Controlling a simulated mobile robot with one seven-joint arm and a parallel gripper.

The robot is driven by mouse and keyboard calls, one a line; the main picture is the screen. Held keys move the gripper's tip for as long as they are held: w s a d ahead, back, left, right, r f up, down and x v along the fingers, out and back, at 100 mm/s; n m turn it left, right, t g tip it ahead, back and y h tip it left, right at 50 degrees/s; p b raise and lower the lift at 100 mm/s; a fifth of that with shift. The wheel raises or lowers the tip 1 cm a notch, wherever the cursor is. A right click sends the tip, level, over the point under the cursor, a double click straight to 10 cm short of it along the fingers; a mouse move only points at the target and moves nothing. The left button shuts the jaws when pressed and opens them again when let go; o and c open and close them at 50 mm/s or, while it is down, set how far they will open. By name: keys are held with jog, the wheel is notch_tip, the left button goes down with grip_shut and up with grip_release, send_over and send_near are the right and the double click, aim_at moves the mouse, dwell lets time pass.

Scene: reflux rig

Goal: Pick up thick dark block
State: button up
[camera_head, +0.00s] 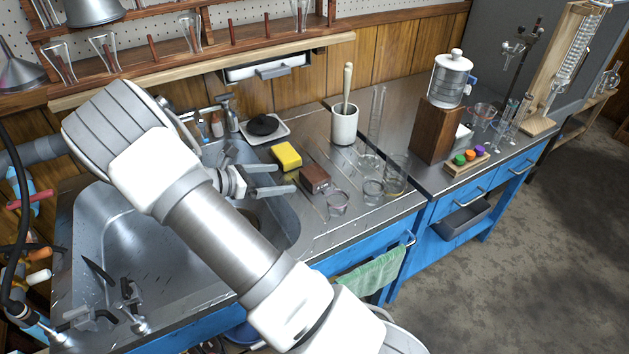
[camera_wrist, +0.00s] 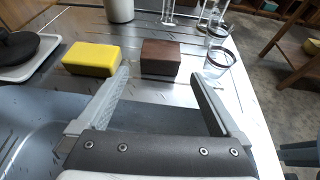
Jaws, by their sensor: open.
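The thick dark block (camera_head: 315,178) is a reddish-brown block on the steel counter at the right edge of the sink. In the wrist view the dark block (camera_wrist: 161,57) lies ahead, between the lines of the two fingers and beyond their tips. My gripper (camera_head: 276,179) is open and empty, just left of the block in the head view. In the wrist view my gripper (camera_wrist: 162,80) shows both fingers spread apart, with nothing between them. A yellow block (camera_head: 287,156) sits behind and left of the dark block; it also shows in the wrist view (camera_wrist: 92,59).
Glass beakers (camera_head: 337,203) stand close to the right of the dark block. A white mortar with pestle (camera_head: 344,123) stands behind. A white tray with a black round thing (camera_head: 283,131) lies beyond the yellow block. The sink basin (camera_head: 120,230) is under my arm.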

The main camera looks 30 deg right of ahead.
aim_at(307, 176)
jog(key=b+x, duration=0.2)
jog(key=x, duration=0.7)
jog(key=shift+d+f, duration=0.15)
jog(key=shift+d, duration=0.15)
jog(key=shift+b+x, duration=1)
jog(key=shift+x, duration=1.75)
jog(key=shift+r, duration=0.2)
jog(key=c, duration=0.8)
